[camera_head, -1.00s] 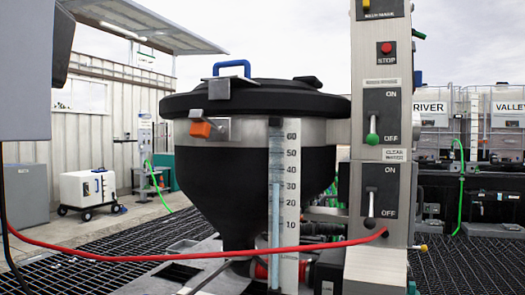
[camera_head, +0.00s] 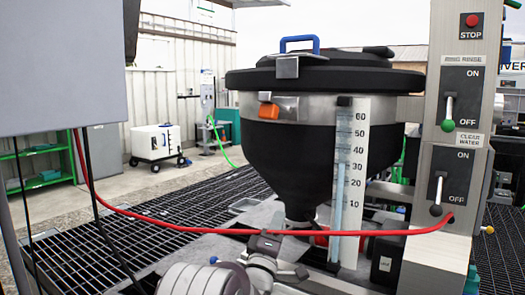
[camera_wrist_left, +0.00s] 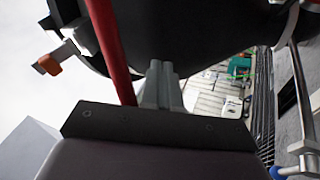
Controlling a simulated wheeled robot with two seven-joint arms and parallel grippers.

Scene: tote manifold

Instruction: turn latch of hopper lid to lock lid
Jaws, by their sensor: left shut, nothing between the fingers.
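The hopper (camera_head: 300,160) is a dark funnel with a steel band, under a black lid (camera_head: 345,78) with a blue handle (camera_head: 300,40). The lid lies flat on the rim. The latch, with an orange tip (camera_head: 268,111), sits on the front left of the band, below a steel clasp (camera_head: 287,68). The orange tip also shows at the upper left of the left wrist view (camera_wrist_left: 47,65). My left gripper (camera_head: 270,244) is low in front of the hopper, below and apart from the latch. Its fingers (camera_wrist_left: 162,85) are shut and empty. My right gripper is out of view.
A red hose (camera_head: 190,228) crosses in front of the hopper, close to my left gripper; it also passes beside the fingers in the left wrist view (camera_wrist_left: 110,50). A level gauge (camera_head: 350,170) and a switch column (camera_head: 455,130) stand right of the latch. Open air lies left of the hopper.

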